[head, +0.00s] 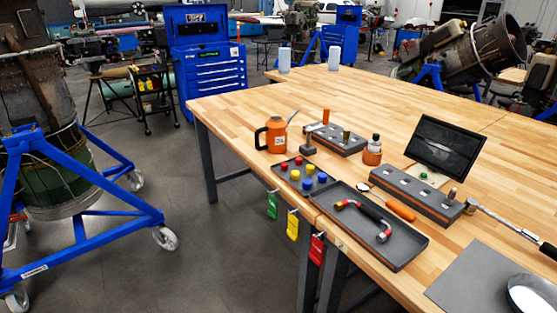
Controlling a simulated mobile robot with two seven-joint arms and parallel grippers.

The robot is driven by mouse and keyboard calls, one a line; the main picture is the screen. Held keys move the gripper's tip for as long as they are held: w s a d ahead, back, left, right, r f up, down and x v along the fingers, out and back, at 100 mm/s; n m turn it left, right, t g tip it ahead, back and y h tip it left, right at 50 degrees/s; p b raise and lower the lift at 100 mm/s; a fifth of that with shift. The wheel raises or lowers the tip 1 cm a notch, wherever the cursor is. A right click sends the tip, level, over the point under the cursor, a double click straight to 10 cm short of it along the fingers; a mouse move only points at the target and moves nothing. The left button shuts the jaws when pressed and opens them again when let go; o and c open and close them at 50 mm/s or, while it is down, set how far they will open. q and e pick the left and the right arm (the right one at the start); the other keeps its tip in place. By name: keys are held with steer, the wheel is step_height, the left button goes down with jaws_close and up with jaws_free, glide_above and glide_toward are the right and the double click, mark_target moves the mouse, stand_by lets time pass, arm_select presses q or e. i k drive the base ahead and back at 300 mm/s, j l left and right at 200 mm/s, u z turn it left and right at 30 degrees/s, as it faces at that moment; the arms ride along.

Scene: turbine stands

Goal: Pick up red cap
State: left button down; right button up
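Two small red caps stand in a small dark tray (278,177) near the table's front left edge. One red cap (284,168) is at the tray's left, and another red cap (299,162) is just behind and to the right of it. Yellow caps (295,175) and blue caps (307,185) share the tray. A hose piece (368,210) with red ends lies in the larger dark tray (405,258) beside it. Neither of my grippers is in view.
An orange can (276,136) stands behind the cap tray. Grey fixture blocks (415,197), an orange bottle (372,150), a tablet (445,146) and a torque wrench (508,220) occupy the right. Tags (292,225) hang off the front edge.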

mark_target(284, 166)
steer(key=i+j+z, duration=0.1)
steer(key=i+j, duration=0.6)
steer(key=i+j+z, duration=0.1)
steer(key=i+j, duration=0.6)
steer(key=j, duration=0.1)
